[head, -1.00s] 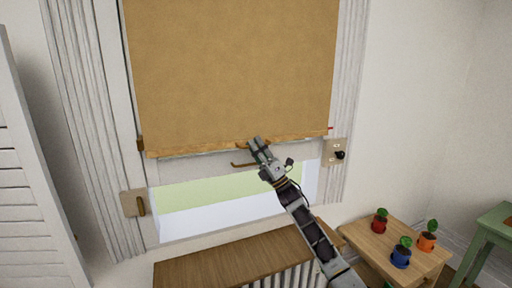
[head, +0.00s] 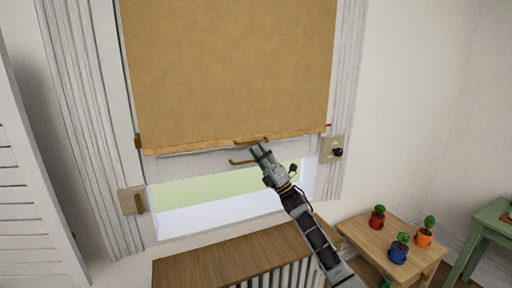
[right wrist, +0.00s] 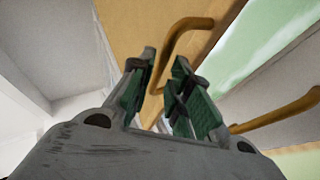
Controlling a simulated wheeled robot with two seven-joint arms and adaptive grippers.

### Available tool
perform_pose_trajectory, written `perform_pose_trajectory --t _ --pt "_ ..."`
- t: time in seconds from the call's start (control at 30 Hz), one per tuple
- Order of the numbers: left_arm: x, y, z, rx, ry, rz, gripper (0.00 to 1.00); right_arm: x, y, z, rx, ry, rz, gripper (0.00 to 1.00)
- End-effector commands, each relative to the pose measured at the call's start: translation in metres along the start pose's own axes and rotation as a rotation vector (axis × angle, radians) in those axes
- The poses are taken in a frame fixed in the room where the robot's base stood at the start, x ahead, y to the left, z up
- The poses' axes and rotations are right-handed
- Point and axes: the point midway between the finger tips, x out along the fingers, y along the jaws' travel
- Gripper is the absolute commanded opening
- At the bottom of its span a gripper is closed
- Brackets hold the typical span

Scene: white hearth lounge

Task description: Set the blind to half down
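The tan blind (head: 228,75) hangs over the upper part of the window, its wooden bottom bar (head: 190,148) above a strip of bare pane. A brass handle (head: 250,141) is on the bar; it also shows in the right wrist view (right wrist: 190,24). A small red mark (head: 328,125) sits at the frame near the bar's right end. My right gripper (head: 257,149) is just below the blind handle. My left gripper is out of view.
A second brass handle (head: 241,162) is on the window below the blind. A knob plate (head: 333,149) is at right, a latch plate (head: 133,201) at left. A wooden-topped radiator (head: 215,262) stands below; a low table (head: 375,238) with potted plants is at right.

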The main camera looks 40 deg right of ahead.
Motion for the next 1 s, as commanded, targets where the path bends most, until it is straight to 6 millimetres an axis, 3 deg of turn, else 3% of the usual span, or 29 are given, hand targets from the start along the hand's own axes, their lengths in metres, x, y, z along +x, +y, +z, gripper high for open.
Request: perform_pose_trajectory --t 0.6,1.0 --pt "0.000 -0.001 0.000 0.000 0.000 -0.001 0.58 -0.073 -0.001 0.000 0.000 -0.001 -0.002 0.19" --pt "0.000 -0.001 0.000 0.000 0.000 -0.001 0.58 -0.083 0.000 0.000 0.000 -0.001 -0.001 0.19"
